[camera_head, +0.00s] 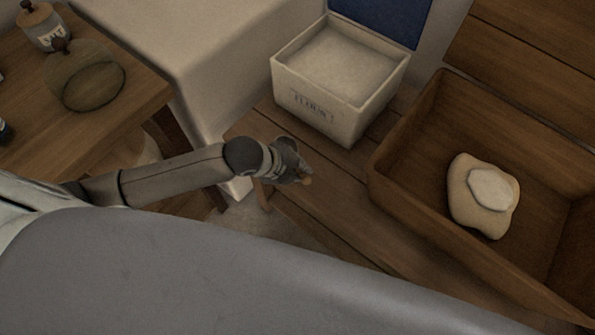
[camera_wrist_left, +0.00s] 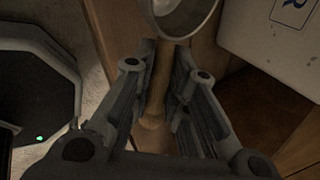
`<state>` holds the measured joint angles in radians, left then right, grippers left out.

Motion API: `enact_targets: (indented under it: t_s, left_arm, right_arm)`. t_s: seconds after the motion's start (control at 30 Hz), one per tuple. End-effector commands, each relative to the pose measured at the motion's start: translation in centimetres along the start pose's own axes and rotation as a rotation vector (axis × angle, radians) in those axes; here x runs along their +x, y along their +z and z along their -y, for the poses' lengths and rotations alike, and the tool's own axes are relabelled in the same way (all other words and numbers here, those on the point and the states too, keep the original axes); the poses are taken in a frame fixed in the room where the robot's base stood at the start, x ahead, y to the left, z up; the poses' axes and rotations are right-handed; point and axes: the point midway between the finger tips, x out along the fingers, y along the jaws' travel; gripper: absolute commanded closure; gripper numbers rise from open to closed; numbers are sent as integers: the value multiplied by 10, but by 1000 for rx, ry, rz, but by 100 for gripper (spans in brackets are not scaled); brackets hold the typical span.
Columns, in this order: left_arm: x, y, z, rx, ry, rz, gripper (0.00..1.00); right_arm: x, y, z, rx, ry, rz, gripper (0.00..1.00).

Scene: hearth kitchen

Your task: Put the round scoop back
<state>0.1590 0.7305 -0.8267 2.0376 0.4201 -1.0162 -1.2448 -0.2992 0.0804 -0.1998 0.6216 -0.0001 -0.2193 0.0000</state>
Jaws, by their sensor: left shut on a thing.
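My left gripper (camera_head: 298,172) is low over the near left end of the plank bench. In the left wrist view its fingers (camera_wrist_left: 161,62) are shut on the wooden handle of the round scoop (camera_wrist_left: 157,82). The scoop's round metal bowl sticks out past the fingertips at the top of that view, partly cut off. In the head view only a small tan bit of the handle shows at the gripper; the bowl cannot be made out. The white flour box (camera_head: 318,113) stands behind the gripper, full of flour, its blue lid (camera_head: 385,18) open. My right gripper is not in view.
A wooden trough (camera_head: 400,143) on the right holds dough (camera_head: 463,200) with a white patch. A wooden table (camera_head: 120,95) at the left bears a lidded jar (camera_head: 45,30) and a glass vessel (camera_head: 85,88). Bare bench planks (camera_head: 345,222) lie in front of the box.

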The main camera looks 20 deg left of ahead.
Motion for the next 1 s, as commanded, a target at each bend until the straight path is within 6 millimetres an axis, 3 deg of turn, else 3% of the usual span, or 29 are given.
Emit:
enact_targets:
  t_s: [0.4,0.77,0.8,0.93,1.0]
  left_arm:
    - [38,8,-17,0,-1,-1,100]
    - [40,8,-20,2,0,0,100]
    - [40,8,-20,1,0,0,80]
    - [40,8,-20,1,0,0,64]
    - [40,8,-20,1,0,0,64]
  right_arm:
    - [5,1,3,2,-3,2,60]
    - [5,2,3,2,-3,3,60]
    - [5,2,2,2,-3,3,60]
    - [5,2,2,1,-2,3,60]
    - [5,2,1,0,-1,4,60]
